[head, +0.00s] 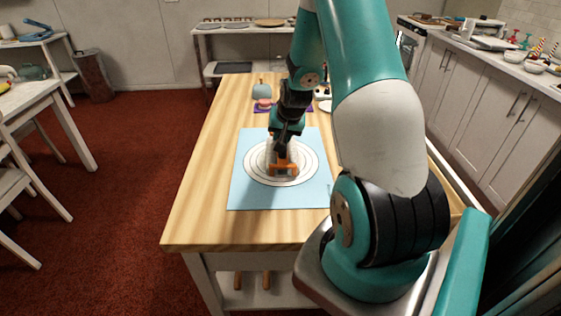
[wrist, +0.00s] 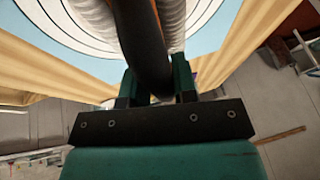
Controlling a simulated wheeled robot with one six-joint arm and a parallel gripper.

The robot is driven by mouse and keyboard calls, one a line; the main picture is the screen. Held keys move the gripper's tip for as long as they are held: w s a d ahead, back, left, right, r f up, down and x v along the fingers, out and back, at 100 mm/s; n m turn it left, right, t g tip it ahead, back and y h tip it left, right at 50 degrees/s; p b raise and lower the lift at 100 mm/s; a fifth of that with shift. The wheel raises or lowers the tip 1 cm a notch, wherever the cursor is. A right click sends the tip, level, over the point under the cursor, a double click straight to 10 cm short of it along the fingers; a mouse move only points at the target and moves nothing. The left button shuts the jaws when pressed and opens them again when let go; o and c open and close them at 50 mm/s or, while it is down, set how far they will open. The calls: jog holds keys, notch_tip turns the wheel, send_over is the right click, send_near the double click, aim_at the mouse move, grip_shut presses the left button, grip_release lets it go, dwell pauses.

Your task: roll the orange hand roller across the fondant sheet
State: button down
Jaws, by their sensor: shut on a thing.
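My gripper (head: 284,148) is over the middle of the worktable, pointing down and shut on the orange hand roller (head: 284,170). In the wrist view my gripper (wrist: 157,82) closes on the roller's dark handle (wrist: 143,40), with a pale ridged cylinder (wrist: 96,18) showing on both sides of it. The roller is over the white round area with dark rings (head: 307,161), which lies on a light blue mat (head: 243,198). I cannot tell the fondant sheet apart from this ringed area, nor whether the roller touches it. My gripper and arm hide part of it.
The wooden worktable (head: 200,205) has bare room left of the mat and in front of it. A pale blue and pink item (head: 262,92) stands on a purple mat behind. A shelf (head: 235,30) stands at the back wall, and cabinets (head: 480,95) line the right.

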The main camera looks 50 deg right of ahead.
jog(key=shift+s+d+f, duration=0.15)
jog(key=shift+s+d, duration=0.15)
jog(key=shift+s, duration=0.2)
jog(key=shift+w+r+p, duration=0.15)
jog(key=shift+r+p, duration=2.15)
jog(key=shift+r, duration=0.75)
